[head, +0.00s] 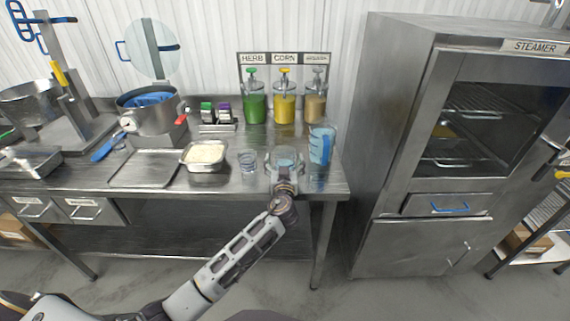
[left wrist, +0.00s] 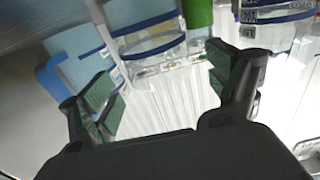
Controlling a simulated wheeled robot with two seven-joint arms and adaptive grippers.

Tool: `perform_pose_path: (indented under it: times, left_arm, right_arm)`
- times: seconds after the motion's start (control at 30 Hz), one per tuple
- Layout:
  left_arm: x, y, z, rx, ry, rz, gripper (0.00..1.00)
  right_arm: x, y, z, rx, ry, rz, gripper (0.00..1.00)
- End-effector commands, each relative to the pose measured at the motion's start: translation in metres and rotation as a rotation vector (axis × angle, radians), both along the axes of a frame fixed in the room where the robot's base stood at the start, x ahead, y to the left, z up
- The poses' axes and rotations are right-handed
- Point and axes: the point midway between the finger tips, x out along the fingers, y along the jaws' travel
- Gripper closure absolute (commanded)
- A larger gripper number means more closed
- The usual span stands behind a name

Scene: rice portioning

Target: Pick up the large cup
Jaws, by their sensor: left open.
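The large cup (head: 285,158) is clear and stands near the front right of the steel table. In the left wrist view the clear cup with a blue band (left wrist: 152,48) lies between and just beyond the finger pads. My left gripper (head: 285,186) is at the front of the cup and hides its lower part. Its green-padded fingers (left wrist: 165,80) are apart, with nothing clamped. I cannot tell whether a pad touches the cup. A smaller clear cup (head: 247,160) stands to the left. My right gripper is not in view.
A blue measuring jug (head: 321,145) stands close on the right; it also shows in the left wrist view (left wrist: 82,62). A rice pan (head: 188,165) and an empty tray (head: 145,180) lie left. Several dispensers (head: 284,105) stand behind. The steamer (head: 440,150) stands right.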

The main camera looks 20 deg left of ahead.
Motion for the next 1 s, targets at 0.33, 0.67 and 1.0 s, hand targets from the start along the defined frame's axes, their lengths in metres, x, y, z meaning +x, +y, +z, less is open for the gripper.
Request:
perform_pose_path:
  times: [0.33, 0.67, 1.0]
  left_arm:
    - [0.026, 0.006, 0.009, 0.002, -0.001, 0.0, 0.1]
    - [0.044, 0.011, 0.007, 0.001, 0.0, 0.0, 0.1]
    - [0.045, 0.011, 0.006, 0.0, -0.001, 0.0, 0.1]
  right_arm:
    - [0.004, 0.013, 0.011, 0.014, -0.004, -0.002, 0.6]
    - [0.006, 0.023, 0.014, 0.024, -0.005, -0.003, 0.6]
    - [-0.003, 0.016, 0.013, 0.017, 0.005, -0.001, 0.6]
